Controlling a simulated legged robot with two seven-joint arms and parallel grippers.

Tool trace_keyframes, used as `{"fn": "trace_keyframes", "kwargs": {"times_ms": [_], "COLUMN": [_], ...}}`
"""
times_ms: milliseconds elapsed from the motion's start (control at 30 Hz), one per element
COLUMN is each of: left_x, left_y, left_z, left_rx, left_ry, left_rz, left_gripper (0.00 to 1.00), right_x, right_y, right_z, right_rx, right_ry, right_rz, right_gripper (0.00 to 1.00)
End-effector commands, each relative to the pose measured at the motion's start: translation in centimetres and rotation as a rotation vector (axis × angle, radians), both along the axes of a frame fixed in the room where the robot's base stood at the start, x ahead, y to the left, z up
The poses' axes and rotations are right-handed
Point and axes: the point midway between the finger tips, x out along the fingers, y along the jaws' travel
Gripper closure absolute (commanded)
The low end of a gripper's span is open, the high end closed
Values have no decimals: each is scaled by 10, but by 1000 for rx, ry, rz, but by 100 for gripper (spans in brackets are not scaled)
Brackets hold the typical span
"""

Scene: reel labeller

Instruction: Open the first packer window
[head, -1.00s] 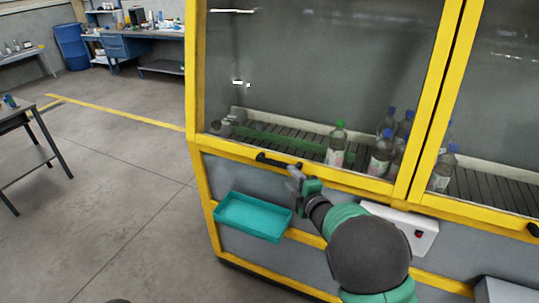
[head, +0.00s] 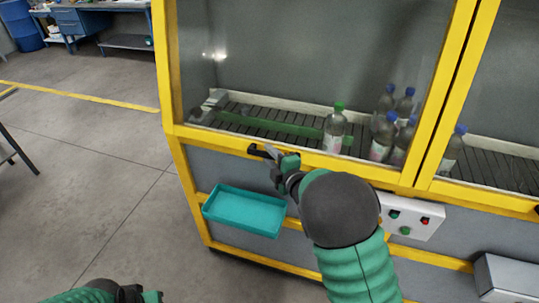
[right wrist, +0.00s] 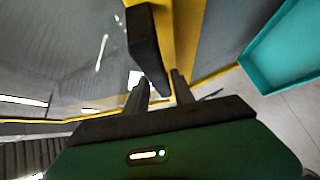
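The first packer window (head: 300,60) is a large glass pane in a yellow frame, and it looks closed. Its black handle (head: 258,151) sits on the lower yellow rail. My right gripper (head: 272,156) is at the right end of this handle. In the right wrist view the two fingers of my right gripper (right wrist: 160,88) stand apart, with the lower end of the black handle (right wrist: 148,45) at or between their tips; contact is unclear. My left gripper (head: 140,294) is low at the bottom left edge, mostly cut off, away from the packer.
A teal tray (head: 243,212) hangs on the packer's front below the handle, close to my right gripper. A control box (head: 410,217) with buttons is to the right. Several bottles (head: 334,130) stand on the conveyor behind the glass.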

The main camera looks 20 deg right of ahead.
Motion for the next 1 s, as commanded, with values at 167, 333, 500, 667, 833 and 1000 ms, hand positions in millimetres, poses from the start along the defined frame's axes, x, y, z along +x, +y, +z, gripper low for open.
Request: {"fn": "trace_keyframes", "kwargs": {"times_ms": [167,333,500,667,833,1000], "left_x": [0,0,0,0,0,0], "left_y": [0,0,0,0,0,0], "left_z": [0,0,0,0,0,0], "left_rx": [0,0,0,0,0,0], "left_ry": [0,0,0,0,0,0], "left_rz": [1,1,0,0,1,0], "left_gripper": [100,100,100,100,100,100], "right_x": [1,1,1,1,1,1], "right_y": [0,1,0,-1,-2,-2], "right_z": [-2,-2,-2,-3,-3,-3], "right_rx": [1,1,0,1,0,0], "right_ry": [2,3,4,5,6,7], "right_rz": [1,2,2,-2,-2,-3], "right_gripper": [95,100,100,100,100,100]}}
